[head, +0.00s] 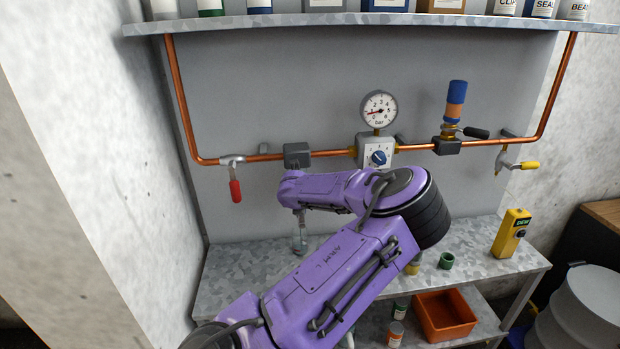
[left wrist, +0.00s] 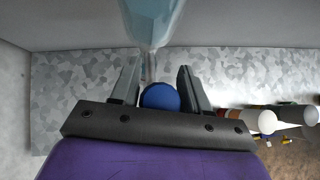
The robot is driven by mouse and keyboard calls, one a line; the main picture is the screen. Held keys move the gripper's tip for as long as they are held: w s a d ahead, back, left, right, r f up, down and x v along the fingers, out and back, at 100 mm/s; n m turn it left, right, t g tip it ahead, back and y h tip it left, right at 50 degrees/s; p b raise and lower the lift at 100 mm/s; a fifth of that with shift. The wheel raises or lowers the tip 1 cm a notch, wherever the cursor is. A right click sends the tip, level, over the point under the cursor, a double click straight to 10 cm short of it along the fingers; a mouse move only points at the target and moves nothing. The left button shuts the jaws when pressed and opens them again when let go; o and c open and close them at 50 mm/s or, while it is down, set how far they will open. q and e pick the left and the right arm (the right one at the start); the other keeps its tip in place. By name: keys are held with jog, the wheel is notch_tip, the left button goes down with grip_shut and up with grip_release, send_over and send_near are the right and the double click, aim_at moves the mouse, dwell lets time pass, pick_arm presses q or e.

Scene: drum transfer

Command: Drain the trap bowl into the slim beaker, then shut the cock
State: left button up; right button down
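A clear, bluish trap bowl (left wrist: 152,22) hangs at the top of the left wrist view and tapers to a thin stem. My left gripper (left wrist: 160,72) is just below it, fingers apart. A round blue knob (left wrist: 160,97) shows between the fingers; I cannot tell whether they touch it. In the head view my purple left arm hides most of the bowl and the gripper. My right gripper is not in view.
A copper pipe (head: 335,153) crosses the wall with a gauge (head: 378,109), a red-handled valve (head: 235,188) and a yellow-handled valve (head: 525,165). The metal bench (head: 235,272) carries a yellow meter (head: 511,233) at right. An orange bin (head: 444,315) sits below.

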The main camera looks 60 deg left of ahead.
pick_arm(q)
jog(key=shift+o, duration=0.4)
jog(key=shift+w+d, duration=0.15)
jog(key=shift+d, duration=0.1)
jog(key=b+v, duration=0.1)
jog(key=v, duration=0.9)
jog(key=shift+d+r, duration=0.15)
jog(key=shift+r, duration=0.2)
jog(key=shift+w, duration=0.1)
